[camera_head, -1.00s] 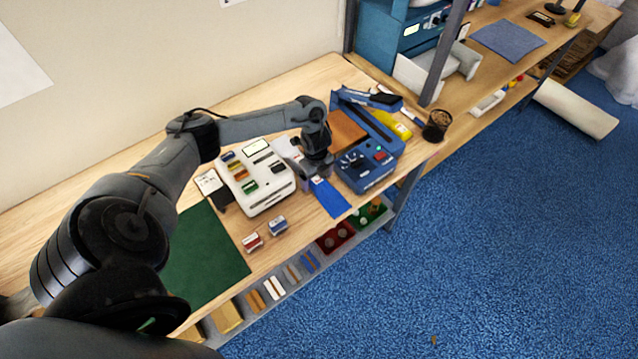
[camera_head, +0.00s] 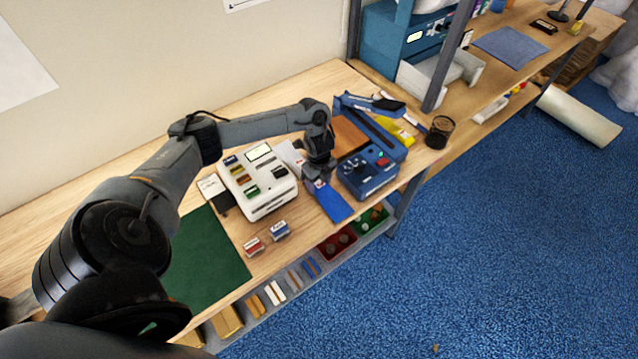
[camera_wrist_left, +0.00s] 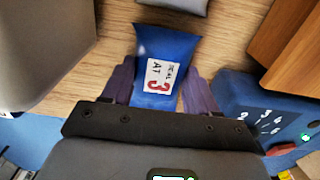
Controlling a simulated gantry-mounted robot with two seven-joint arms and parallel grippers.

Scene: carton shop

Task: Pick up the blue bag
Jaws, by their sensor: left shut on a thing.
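The blue bag (camera_wrist_left: 168,62) lies between the fingers of my left gripper (camera_wrist_left: 160,88) in the left wrist view. It has a white label reading "SEAL AT 3", and its far end sticks out past the fingertips. The fingers press on its two sides, so the gripper is shut on it. In the head view my left gripper (camera_head: 314,180) is low at the workbench, between the white machine and the blue sealer, and hides most of the bag. I cannot tell whether the bag touches the bench. My right gripper is not in view.
The white machine (camera_head: 270,198) stands left, the blue sealer (camera_head: 366,180) with a dial close right. A brown block (camera_head: 348,134) is behind it. A flat blue strip (camera_head: 336,204) lies at the front edge. A green mat (camera_head: 208,262) and two small boxes (camera_head: 280,229) are front left.

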